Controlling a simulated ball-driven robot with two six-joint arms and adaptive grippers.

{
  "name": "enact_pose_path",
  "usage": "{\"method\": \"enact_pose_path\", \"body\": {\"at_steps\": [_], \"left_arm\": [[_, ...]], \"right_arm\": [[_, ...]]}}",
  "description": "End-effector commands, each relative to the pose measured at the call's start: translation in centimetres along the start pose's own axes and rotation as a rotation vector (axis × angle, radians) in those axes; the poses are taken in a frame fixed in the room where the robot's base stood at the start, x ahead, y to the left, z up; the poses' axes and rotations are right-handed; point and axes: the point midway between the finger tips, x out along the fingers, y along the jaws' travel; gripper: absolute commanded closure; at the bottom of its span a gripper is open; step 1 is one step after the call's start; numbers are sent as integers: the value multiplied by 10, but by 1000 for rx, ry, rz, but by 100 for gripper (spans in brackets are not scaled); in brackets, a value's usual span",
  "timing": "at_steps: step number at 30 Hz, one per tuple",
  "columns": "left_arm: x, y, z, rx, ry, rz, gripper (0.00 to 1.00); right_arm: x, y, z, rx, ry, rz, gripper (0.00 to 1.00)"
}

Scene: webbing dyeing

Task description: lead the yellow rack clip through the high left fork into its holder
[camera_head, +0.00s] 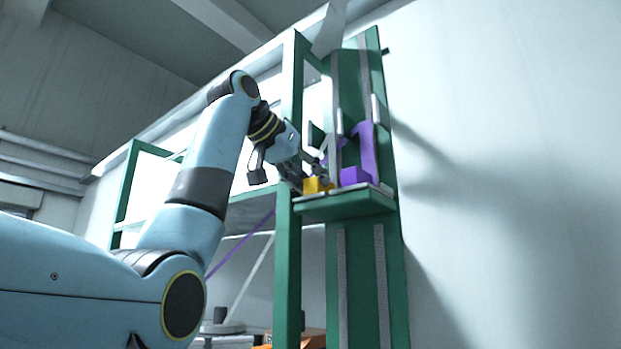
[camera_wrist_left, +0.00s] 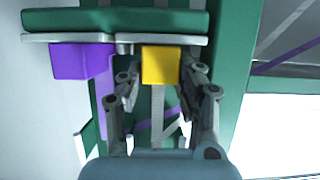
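The yellow rack clip (camera_head: 317,185) is at the front edge of a small green shelf (camera_head: 345,207). In the left wrist view the yellow clip (camera_wrist_left: 161,65) is against the shelf's pale edge strip (camera_wrist_left: 60,38), with a grey strap running from it. My left gripper (camera_head: 312,178) reaches the clip from the left. The high left fork and the seating in the holder cannot be made out clearly. My right gripper is not in view.
A purple clip (camera_head: 355,176) with a purple strap sits beside the yellow one on the shelf, close to my fingers. A green post (camera_head: 288,270) stands just left of the shelf, near my left arm. Open wall lies to the right.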

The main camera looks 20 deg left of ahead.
Motion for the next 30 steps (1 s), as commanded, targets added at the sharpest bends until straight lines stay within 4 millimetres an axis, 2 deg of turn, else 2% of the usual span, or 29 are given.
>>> {"method": "enact_pose_path", "body": {"at_steps": [1, 6, 21, 26, 30], "left_arm": [[0, 0, 0, 0, 0, 0, 59], [0, 0, 0, 0, 0, -1, 39], [-3, -2, 0, 0, 1, -4, 39], [-23, -2, -1, 1, 3, -6, 39], [-55, -1, -2, 2, 6, -5, 39]], "right_arm": [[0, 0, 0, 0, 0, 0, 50], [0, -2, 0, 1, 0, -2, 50], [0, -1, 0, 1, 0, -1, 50], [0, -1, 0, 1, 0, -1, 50], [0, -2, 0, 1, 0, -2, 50]]}}
